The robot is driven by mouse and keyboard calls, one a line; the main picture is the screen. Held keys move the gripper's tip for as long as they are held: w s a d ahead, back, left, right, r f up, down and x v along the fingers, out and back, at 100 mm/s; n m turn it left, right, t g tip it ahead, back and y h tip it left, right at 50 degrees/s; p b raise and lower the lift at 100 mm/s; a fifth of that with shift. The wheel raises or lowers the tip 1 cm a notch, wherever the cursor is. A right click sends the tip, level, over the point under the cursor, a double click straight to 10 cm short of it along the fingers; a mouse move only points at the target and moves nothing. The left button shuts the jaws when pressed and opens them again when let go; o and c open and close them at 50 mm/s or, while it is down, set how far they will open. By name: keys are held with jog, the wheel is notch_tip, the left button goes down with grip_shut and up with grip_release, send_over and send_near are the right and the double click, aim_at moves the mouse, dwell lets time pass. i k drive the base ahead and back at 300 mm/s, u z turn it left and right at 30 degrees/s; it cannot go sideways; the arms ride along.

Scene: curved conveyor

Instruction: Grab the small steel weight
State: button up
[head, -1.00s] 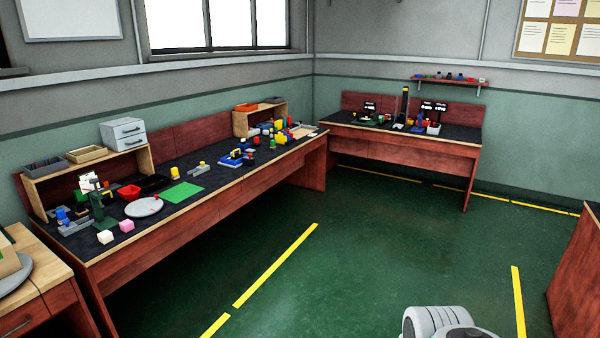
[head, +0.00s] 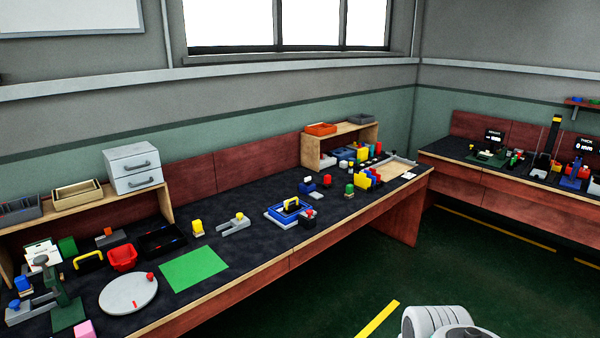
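I cannot make out a small steel weight for certain in the head view; things on the benches are small. The far bench (head: 455,160) at the right carries devices with black displays (head: 494,136). My gripper is not in view; only a white rounded part of my own body shows at the bottom.
The long bench also holds a green mat (head: 194,269), a round grey plate (head: 128,293), a red bin (head: 122,258) and a grey drawer unit (head: 134,167). A wooden shelf (head: 345,135) stands at its far end. Open green floor (head: 480,275) lies at the right.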

aim_at(290, 209)
jog(key=u, duration=0.7)
jog(key=i, duration=2.5)
jog(key=u, duration=0.65)
